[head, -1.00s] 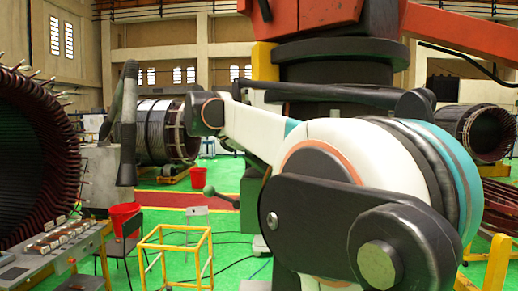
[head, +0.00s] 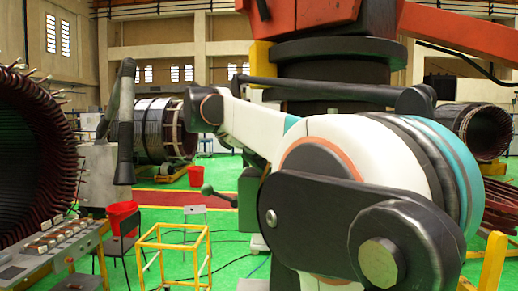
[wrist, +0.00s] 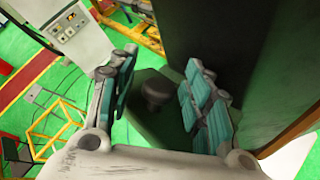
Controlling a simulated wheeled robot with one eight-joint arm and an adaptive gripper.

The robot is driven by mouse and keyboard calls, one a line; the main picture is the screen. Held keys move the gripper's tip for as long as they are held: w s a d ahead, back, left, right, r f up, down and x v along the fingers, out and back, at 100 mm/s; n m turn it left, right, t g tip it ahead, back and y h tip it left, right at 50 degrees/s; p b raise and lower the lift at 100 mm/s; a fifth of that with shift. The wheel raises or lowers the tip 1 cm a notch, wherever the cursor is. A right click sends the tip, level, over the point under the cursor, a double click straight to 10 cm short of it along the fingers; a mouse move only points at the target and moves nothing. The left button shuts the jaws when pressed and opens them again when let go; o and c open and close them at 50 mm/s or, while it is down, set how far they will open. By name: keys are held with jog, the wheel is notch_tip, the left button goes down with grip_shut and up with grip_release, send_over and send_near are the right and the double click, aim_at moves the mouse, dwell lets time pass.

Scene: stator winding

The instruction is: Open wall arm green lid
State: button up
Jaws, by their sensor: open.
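In the wrist view my gripper (wrist: 160,62) is open, with teal pads on both fingers. A dark round knob (wrist: 156,92) shows between the fingers, on a dark green, lid-like surface (wrist: 142,118). The knob touches neither pad as seen; I cannot tell how far it lies beyond the fingers. In the head view a green box (head: 250,195) stands behind the large white arm, which hides part of it. A lever with a round grey-green end sticks out to its left. I cannot make out my gripper in the head view.
A tall dark surface (wrist: 242,45) rises close beside the right finger. A pale cabinet (wrist: 72,22) stands at upper left in the wrist view. A yellow frame (head: 172,237), red bucket (head: 122,214) and stator (head: 30,140) stand at left in the head view. Open green floor lies between.

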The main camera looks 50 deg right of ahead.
jog(key=v, duration=1.2)
